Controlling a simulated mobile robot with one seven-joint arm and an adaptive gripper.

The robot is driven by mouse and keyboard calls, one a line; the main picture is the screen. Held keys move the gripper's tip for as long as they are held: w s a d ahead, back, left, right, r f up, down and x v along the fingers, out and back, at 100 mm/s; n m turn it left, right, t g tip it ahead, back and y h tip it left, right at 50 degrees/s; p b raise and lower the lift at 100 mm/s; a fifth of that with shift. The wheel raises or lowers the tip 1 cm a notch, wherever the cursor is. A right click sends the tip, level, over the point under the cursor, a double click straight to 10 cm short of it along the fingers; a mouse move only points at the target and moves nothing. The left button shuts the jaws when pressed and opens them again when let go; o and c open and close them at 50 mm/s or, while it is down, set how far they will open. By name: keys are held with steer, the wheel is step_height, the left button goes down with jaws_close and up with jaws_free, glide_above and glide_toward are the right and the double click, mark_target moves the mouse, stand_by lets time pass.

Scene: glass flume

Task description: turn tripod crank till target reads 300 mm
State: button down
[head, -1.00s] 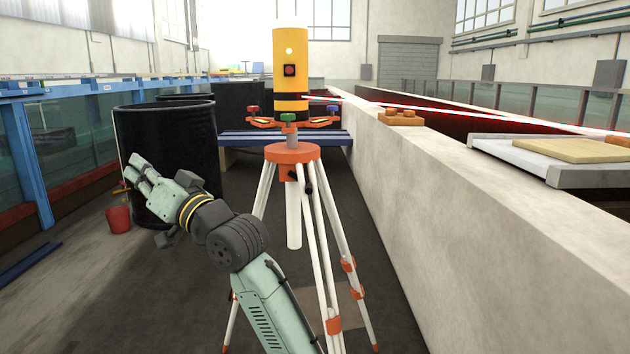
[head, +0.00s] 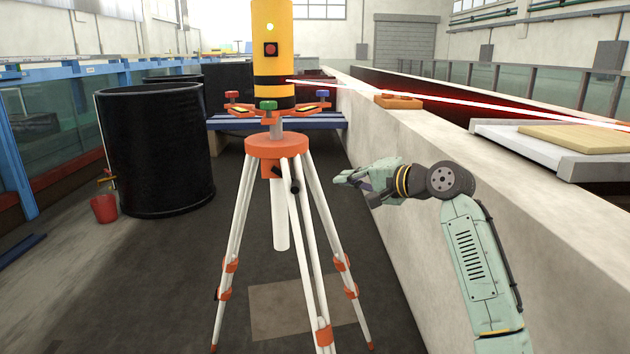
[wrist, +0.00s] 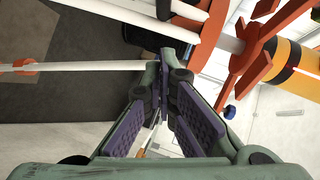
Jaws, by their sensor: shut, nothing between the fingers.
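The tripod (head: 276,145) stands in the middle of the head view with an orange head, white legs and a white centre column. Its crank (head: 294,187) is a short black handle on the front right of the head. A yellow laser unit (head: 272,55) sits upright on top and sends a red beam to the right. My gripper (head: 339,180) is to the right of the crank, apart from it, pointing left, shut and empty. In the wrist view my fingers (wrist: 165,65) meet below the orange tripod parts. I cannot make out a target or any reading.
A pale concrete wall (head: 480,210) runs along the right, close to my arm. A black tub (head: 155,150) and a red bucket (head: 104,208) stand at left. A blue bench (head: 320,122) is behind the tripod.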

steer(key=shift+w+a+f+p, duration=0.45)
steer(key=shift+w+a, duration=0.2)
steer(key=shift+a, duration=0.55)
steer(key=shift+w+a+f+p, duration=0.45)
steer(key=shift+w+a, duration=0.2)
steer(key=shift+a, duration=0.6)
steer(key=shift+w+a+f+p, duration=0.4)
steer(key=shift+w+a, duration=0.25)
steer(key=shift+a, duration=0.55)
